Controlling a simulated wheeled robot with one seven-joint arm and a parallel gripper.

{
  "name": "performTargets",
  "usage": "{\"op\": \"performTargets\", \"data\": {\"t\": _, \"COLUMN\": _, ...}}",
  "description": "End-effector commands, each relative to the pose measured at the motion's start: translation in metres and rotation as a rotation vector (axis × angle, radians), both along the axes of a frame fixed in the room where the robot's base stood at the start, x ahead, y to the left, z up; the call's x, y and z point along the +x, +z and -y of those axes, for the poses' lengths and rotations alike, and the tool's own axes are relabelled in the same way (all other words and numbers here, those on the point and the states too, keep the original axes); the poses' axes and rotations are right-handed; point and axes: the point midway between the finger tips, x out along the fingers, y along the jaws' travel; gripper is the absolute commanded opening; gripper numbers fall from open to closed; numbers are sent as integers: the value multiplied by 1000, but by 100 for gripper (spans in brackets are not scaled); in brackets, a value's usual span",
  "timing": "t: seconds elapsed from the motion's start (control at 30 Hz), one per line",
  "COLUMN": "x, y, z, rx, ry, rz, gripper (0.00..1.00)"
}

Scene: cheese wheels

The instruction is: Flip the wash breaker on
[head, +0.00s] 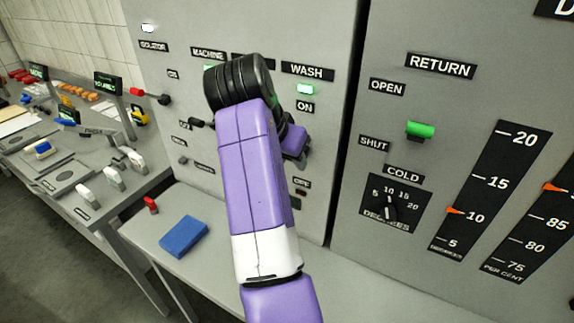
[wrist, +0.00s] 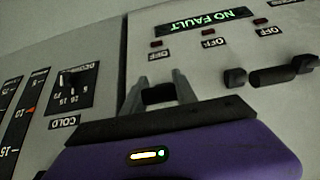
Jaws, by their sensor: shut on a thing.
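The WASH label (head: 307,70) is on the grey panel in the head view, with a lit green lamp (head: 305,88) and an ON plate (head: 305,107) below it. An OFF plate (head: 301,183) is lower down. My gripper (head: 295,140) is at the panel between these plates, mostly hidden by my purple arm. In the wrist view my gripper (wrist: 156,80) has its two grey fingers closed on the dark handle of the wash breaker (wrist: 158,95). The head view hides this handle, so I cannot tell its exact position.
Another breaker with a black bar handle (wrist: 275,76) stands beside my gripper in the wrist view. A green NO FAULT display (wrist: 205,20) is lit. The return panel with a green handle (head: 420,130) is at right. A blue block (head: 184,237) lies on the ledge below.

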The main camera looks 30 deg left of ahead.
Motion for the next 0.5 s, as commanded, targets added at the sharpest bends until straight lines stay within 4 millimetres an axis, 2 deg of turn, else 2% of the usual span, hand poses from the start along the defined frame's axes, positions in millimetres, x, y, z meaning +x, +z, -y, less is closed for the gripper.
{"op": "performTargets", "data": {"t": 0.5, "x": 3, "y": 2, "z": 1, "rx": 1, "ry": -1, "rz": -80, "gripper": 0}}
